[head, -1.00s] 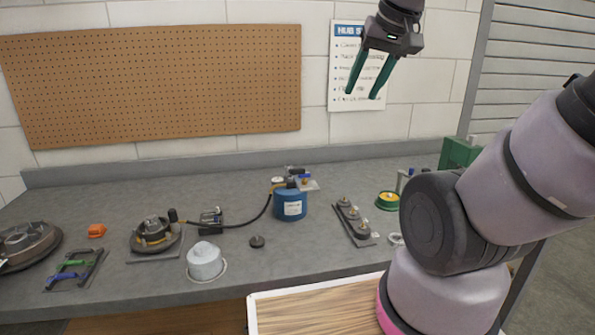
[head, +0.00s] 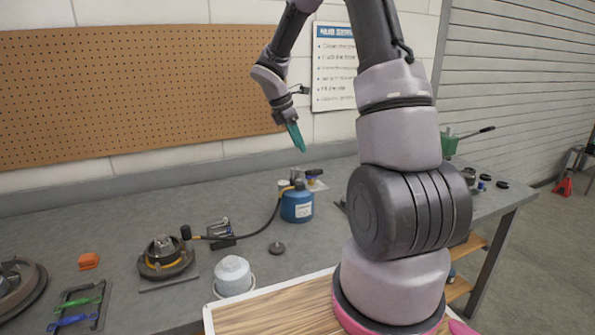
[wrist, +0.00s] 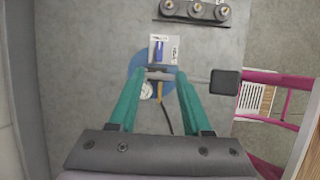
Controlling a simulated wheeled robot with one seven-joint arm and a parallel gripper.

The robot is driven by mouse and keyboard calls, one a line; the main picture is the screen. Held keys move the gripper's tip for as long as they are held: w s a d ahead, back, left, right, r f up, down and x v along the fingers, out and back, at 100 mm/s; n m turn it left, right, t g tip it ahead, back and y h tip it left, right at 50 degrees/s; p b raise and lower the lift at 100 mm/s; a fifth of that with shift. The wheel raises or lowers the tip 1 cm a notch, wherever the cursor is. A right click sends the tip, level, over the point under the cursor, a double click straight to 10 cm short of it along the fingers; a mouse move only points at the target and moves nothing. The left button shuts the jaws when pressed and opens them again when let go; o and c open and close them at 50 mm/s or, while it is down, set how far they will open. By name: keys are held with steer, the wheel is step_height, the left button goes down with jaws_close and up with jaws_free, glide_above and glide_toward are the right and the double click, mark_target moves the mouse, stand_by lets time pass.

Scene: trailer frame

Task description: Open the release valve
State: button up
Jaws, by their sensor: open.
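A blue canister (head: 298,207) stands on the grey bench with dark and brass fittings on top. A black hose (head: 265,222) runs from it to the left. In the wrist view the canister (wrist: 134,62) shows below my gripper, with a grey bar-shaped fitting (wrist: 160,76) between the fingertips in the picture. I cannot tell for sure which fitting is the release valve. My gripper (head: 297,138) is open and empty, pointing down well above the bench and the canister. A pale card with a small blue and brass part (head: 315,176) lies just behind the canister.
A hub on a plate (head: 165,256), a white filter-like cup (head: 233,276), an orange block (head: 89,261) and a dark knob (head: 277,248) stand to the left and front. A rail with several brass fittings (wrist: 195,10) lies beyond the canister. A pegboard (head: 130,95) covers the wall behind.

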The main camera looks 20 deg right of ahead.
steer(key=shift+w+f, duration=0.15)
steer(key=shift+f, duration=0.25)
steer(key=x, duration=1)
steer(key=shift+d+f, duration=0.1)
jaws_close()
